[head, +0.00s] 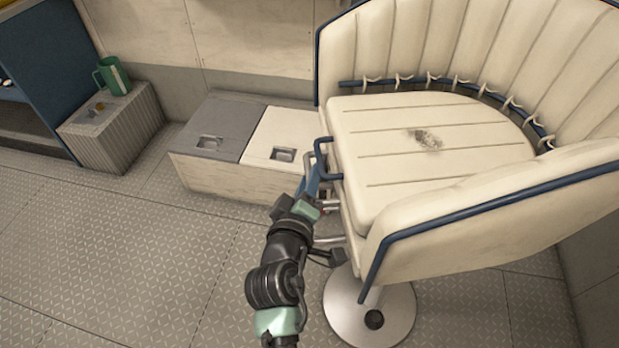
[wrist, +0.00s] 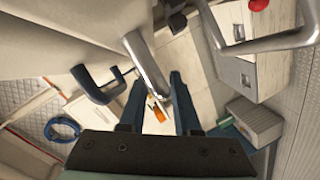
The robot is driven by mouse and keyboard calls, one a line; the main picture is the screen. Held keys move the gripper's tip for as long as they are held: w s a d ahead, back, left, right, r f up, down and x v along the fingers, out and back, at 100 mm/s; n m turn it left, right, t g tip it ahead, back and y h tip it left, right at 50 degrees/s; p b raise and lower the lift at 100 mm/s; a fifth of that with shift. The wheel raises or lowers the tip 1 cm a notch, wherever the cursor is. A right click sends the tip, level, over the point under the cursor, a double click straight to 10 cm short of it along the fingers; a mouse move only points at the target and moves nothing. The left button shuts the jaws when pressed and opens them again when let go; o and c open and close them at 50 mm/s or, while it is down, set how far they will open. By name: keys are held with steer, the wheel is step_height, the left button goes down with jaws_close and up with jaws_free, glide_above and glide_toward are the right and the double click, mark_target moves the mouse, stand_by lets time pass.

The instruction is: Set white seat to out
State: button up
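The white seat (head: 430,140) is a padded swivel chair with blue piping on a round metal pedestal base (head: 370,310), at the right in the head view. A blue U-shaped handle (head: 322,160) sticks out at the left front edge of its cushion, with metal tubes below it. My gripper (head: 314,184) is low beside this edge, close to the handle, partly hidden by my wrist. In the wrist view my gripper (wrist: 158,88) has its two dark fingers apart. A silver tube (wrist: 146,62) shows between and beyond the fingertips; I cannot tell whether they touch it.
A low locker with a grey lid (head: 208,122) and a white lid (head: 288,133) stands left of the seat. A ribbed grey box (head: 110,130) with a green mug (head: 113,77) is farther left. The floor plates (head: 120,230) at left are clear.

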jaws_close()
stand_by(1.1)
